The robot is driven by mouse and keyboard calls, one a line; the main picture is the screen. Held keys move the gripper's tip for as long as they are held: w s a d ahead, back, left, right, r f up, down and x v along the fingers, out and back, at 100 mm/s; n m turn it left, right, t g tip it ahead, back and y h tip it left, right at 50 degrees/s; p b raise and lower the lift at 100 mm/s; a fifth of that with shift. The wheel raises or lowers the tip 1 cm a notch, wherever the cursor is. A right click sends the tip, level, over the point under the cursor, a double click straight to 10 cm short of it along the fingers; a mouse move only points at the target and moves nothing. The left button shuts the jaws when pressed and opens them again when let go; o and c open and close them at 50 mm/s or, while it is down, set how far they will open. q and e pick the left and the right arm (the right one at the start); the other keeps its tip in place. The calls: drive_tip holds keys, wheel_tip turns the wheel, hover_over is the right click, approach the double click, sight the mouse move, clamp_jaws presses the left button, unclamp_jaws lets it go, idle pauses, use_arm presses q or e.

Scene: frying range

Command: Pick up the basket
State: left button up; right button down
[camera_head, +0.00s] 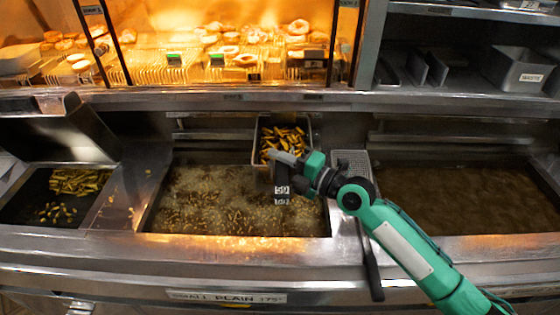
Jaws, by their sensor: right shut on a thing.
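The frying basket (262,130) is a small metal basket holding golden fried pieces. It is at the back of the middle oil vat (190,200), in the centre of the head view. My right gripper (283,160), on a green arm coming from the lower right, is at the basket's front edge and is shut on the basket. The gripper and a dark tag marked with digits hide part of the basket's front. Whether the basket's bottom touches the oil cannot be told. My left gripper is not in view.
A right vat (460,200) holds dark oil. A perforated metal strip (352,162) and a dark handle (370,265) lie between the vats. A left bay (60,195) holds fried food. A lit display of food stands behind, with shelved metal bins (520,70) at right.

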drive_tip(key=shift+r+p, duration=0.3)
drive_tip(key=shift+r, duration=1.25)
drive_tip(key=shift+s+r, duration=0.1)
drive_tip(key=shift+s, duration=0.1)
drive_tip(key=s+p, duration=0.6)
drive_tip(key=s, duration=1.1)
drive_tip(key=shift+s+p, duration=0.35)
